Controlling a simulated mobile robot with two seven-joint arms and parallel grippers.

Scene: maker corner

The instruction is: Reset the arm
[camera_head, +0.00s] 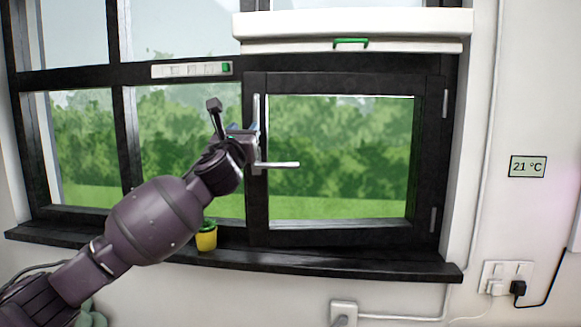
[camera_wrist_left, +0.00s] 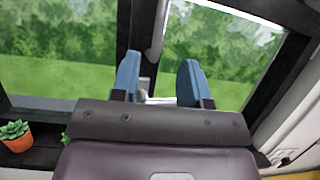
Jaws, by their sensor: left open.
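My left arm reaches in from the left in the head view, and its gripper (camera_head: 236,118) is in front of the window frame, near the white window handle (camera_head: 282,165). The handle's lever points right, roughly level. In the left wrist view the two blue fingertips of my left gripper (camera_wrist_left: 158,78) are apart, with nothing clearly held between them. Part of the handle (camera_wrist_left: 154,98) shows beyond and between the fingers. I cannot tell whether the gripper touches it. My right gripper is not in view.
A dark sill (camera_head: 330,263) runs below the window with a small yellow pot (camera_head: 206,238) on it. A white blind (camera_head: 352,30) with a green pull is above. A thermometer display (camera_head: 527,167) and a socket with a black plug (camera_head: 518,288) are on the right wall.

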